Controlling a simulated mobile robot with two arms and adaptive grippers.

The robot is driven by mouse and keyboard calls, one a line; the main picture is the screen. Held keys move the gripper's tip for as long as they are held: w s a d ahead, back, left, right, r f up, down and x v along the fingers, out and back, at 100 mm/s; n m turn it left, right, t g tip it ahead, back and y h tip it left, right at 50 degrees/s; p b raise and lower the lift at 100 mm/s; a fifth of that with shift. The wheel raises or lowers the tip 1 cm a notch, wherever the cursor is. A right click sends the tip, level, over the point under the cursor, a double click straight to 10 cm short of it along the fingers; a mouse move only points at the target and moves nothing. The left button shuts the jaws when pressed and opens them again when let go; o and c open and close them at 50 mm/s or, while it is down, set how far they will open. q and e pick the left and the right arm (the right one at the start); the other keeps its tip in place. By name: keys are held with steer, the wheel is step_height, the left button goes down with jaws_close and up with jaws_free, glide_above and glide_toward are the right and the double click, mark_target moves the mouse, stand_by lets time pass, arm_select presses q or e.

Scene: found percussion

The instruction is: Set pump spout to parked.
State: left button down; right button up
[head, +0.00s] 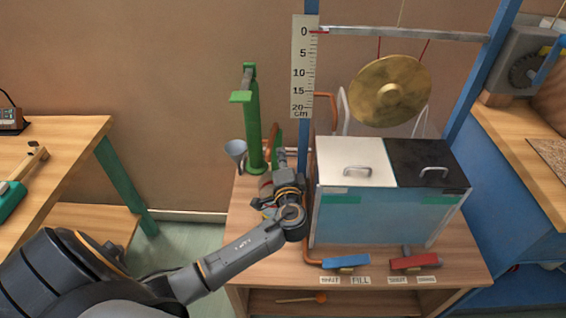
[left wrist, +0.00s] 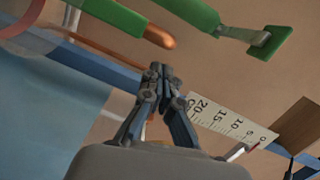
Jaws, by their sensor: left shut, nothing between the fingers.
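The green pump (head: 253,125) stands upright at the table's back left, with a flat green pad at its top. The pump also shows in the left wrist view as a green bar ending in a square pad (left wrist: 270,40). A green piece with a copper tip (left wrist: 158,37), perhaps the spout, lies just beyond my fingers; in the head view a copper and green part (head: 275,138) shows right of the post. My left gripper (head: 281,155) is beside the pump's lower right; its fingers (left wrist: 162,72) are shut and empty, seemingly apart from the copper tip. My right gripper is out of view.
A glass tank with white and black lids (head: 356,160) stands right of my arm. A grey funnel (head: 236,150) is left of the pump. A scale (head: 302,70), a blue post and a hanging gong (head: 391,91) are behind. Blue (head: 346,262) and red (head: 415,261) handles lie in front.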

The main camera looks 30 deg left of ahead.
mark_target(273, 141)
arm_select(q)
steer(key=shift+x, duration=2.35)
steer(key=shift+s, duration=0.15)
